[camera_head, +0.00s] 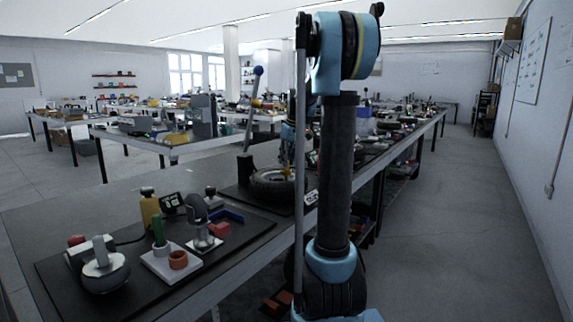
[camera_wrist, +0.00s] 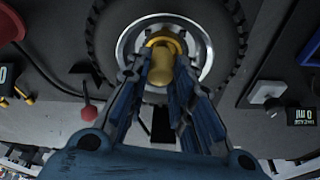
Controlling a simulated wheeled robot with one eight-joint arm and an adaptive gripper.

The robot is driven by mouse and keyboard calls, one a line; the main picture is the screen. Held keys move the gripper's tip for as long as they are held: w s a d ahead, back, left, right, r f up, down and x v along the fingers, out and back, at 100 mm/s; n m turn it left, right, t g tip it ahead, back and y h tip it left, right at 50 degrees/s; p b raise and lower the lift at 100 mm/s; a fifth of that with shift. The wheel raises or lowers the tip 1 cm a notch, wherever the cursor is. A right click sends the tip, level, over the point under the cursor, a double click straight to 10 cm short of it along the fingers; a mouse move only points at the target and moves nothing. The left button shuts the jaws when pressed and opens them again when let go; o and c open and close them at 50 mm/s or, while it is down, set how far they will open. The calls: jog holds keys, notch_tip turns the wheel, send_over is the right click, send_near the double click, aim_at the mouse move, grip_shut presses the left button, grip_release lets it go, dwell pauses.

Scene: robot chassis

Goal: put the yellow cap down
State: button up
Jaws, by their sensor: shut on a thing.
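The yellow cap (camera_wrist: 162,68) is between the two fingers of my gripper (camera_wrist: 160,74) in the wrist view. It has a rounded body and a wider yellow rim at its far end. My gripper is shut on it. Behind the cap lies a black wheel (camera_wrist: 104,30) with a silver centre, and the cap is over that centre. I cannot tell whether the cap touches the wheel. In the head view the wheel (camera_head: 268,186) lies flat on the bench, with a small yellow part (camera_head: 287,172) showing above it; my arm partly hides this area.
On the bench's near mat stand a green rod on a white block (camera_head: 160,233), a grey-and-white device (camera_head: 104,268), a yellow bottle (camera_head: 149,212) and red blocks (camera_head: 218,229). A blue-knobbed lever (camera_head: 252,112) rises beside the wheel. A red-tipped part (camera_wrist: 89,112) shows in the wrist view.

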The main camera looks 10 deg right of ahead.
jog(key=shift+f, duration=0.7)
jog(key=o, duration=0.7)
jog(key=shift+r, duration=0.1)
jog(key=v, duration=1.2)
jog(key=s+f+m, duration=0.2)
jog(key=s+f, duration=0.8)
jog(key=s, duration=0.3)
jog(key=s+a+f+m+h, duration=0.1)
jog(key=s+f+m, duration=0.1)
jog(key=s+f, duration=0.8)
jog(key=s+f+m, duration=0.2)
jog(key=s+f, duration=0.7)
jog(key=s, duration=0.7)
jog(key=shift+a+f+h, duration=0.3)
jog(key=shift+a+f, duration=0.1)
